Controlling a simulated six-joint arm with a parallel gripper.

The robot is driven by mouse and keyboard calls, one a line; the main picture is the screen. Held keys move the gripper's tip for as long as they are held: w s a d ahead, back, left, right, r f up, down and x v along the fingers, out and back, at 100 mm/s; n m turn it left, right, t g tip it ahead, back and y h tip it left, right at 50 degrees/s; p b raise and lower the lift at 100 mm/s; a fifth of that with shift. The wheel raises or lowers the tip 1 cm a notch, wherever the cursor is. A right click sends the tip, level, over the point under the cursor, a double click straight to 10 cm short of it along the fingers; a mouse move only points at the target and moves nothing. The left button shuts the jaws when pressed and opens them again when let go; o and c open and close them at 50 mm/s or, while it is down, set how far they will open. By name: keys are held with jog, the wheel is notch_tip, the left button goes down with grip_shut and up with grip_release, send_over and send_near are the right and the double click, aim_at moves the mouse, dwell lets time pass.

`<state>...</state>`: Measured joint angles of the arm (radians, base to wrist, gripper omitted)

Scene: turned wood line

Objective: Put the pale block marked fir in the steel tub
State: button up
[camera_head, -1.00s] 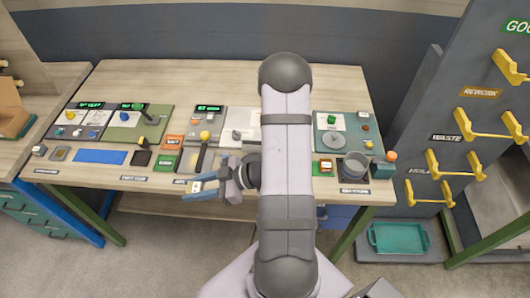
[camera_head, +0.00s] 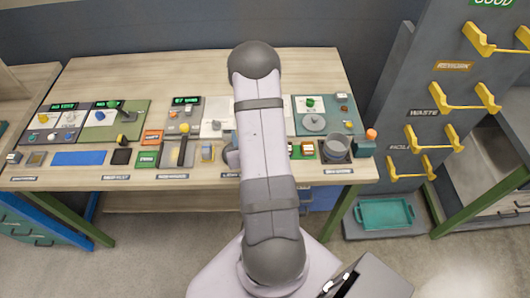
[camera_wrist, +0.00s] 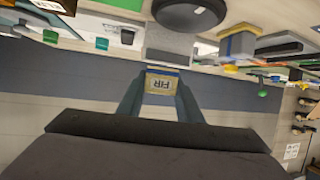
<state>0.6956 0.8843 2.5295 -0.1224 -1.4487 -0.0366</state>
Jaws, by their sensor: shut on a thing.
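The pale block marked FIR (camera_wrist: 162,83) shows in the wrist view between the two fingers of my gripper (camera_wrist: 160,92). The gripper is shut on it, and its label reads upside down. In the head view my arm hides the block and nearly all of the gripper; only a small grey part shows at the arm's left edge. The steel tub (camera_head: 336,148) is a round grey vessel near the bench's front right, to the right of my arm. I cannot make out the tub for sure in the wrist view.
Red and green small pieces (camera_head: 302,149) lie just left of the tub. A teal box with an orange knob (camera_head: 370,135) stands right of it. A grey disc (camera_head: 314,121) is behind. A yellow-handled rack (camera_head: 435,135) and a teal tray (camera_head: 385,214) are off the bench's right.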

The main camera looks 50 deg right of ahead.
jog(key=s+d+r+m+g+h, duration=0.1)
jog(key=s+d+m+g+h, duration=0.1)
jog(key=s+d+m+h, duration=0.1)
jog(key=s+d, duration=0.1)
jog(key=d, duration=0.1)
jog(key=shift+s+d+r+g, duration=0.2)
jog(key=shift+s+d+g, duration=0.1)
jog(key=shift+d, duration=0.05)
jog(key=shift+f, duration=0.15)
jog(key=shift+f+p, duration=0.5)
jog(key=shift+f, duration=2.2)
jog(key=shift+f+p, duration=0.6)
jog(key=shift+f, duration=1.35)
jog(key=shift+f, duration=0.15)
